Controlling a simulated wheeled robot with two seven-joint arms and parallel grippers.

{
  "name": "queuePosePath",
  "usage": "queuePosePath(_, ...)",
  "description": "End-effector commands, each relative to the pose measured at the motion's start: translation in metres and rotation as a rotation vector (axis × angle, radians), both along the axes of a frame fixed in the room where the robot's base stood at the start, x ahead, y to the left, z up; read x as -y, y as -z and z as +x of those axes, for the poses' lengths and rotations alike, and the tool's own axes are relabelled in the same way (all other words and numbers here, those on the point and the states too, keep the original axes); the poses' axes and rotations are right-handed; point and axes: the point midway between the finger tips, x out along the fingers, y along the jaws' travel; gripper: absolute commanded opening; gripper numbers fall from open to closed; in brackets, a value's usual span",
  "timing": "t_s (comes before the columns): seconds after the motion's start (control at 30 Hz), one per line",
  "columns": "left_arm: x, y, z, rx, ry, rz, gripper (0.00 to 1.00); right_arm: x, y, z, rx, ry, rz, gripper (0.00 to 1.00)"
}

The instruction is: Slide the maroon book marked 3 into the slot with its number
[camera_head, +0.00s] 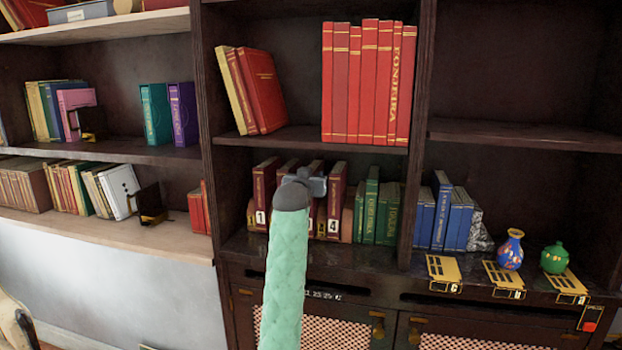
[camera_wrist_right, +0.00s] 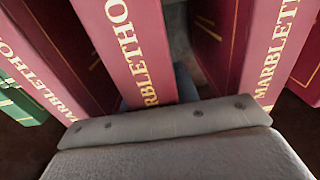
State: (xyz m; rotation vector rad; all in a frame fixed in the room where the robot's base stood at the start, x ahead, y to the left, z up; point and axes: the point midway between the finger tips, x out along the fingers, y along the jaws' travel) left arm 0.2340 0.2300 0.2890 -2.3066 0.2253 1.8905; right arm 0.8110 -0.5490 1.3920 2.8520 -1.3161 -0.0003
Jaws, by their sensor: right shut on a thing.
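Maroon books stand in a row on the lower middle shelf in the head view. The one marked 1 (camera_head: 262,200) is at the left and the one marked 4 (camera_head: 335,205) at the right. Two more stand between them, their numbers hidden behind my right gripper (camera_head: 316,186). My right gripper is shut on a maroon book, apparently the right one of these two (camera_head: 315,167), which fills the middle of the right wrist view (camera_wrist_right: 128,45). It stands upright among the others. A dark gap shows between it and the neighbouring maroon book (camera_wrist_right: 268,50). My left gripper is not in view.
Green books (camera_head: 378,208) stand close to the right of book 4. Shelf uprights (camera_head: 420,140) bound the compartment, and a shelf with red books (camera_head: 368,80) is above. Blue books (camera_head: 440,215), a blue vase (camera_head: 510,250) and a green pot (camera_head: 554,258) stand further right.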

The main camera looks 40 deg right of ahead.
Motion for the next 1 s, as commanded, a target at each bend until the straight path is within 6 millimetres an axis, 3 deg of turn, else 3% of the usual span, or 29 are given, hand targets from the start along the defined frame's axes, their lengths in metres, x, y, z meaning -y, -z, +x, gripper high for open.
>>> queuePosePath(0.43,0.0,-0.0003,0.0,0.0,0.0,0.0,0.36,0.0062,-0.0015,0.0053,0.002,0.0,-0.001,0.0)
queuePosePath(0.47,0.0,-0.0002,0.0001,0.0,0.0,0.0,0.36,0.006,-0.0014,0.0051,0.002,0.0,-0.001,0.37)
queuePosePath(0.57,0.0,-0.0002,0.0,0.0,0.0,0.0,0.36,0.006,-0.0011,0.0051,0.001,0.0,0.0,0.56)
queuePosePath(1.0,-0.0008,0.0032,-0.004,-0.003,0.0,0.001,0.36,0.006,0.0007,0.0053,-0.001,0.0,0.001,0.56)
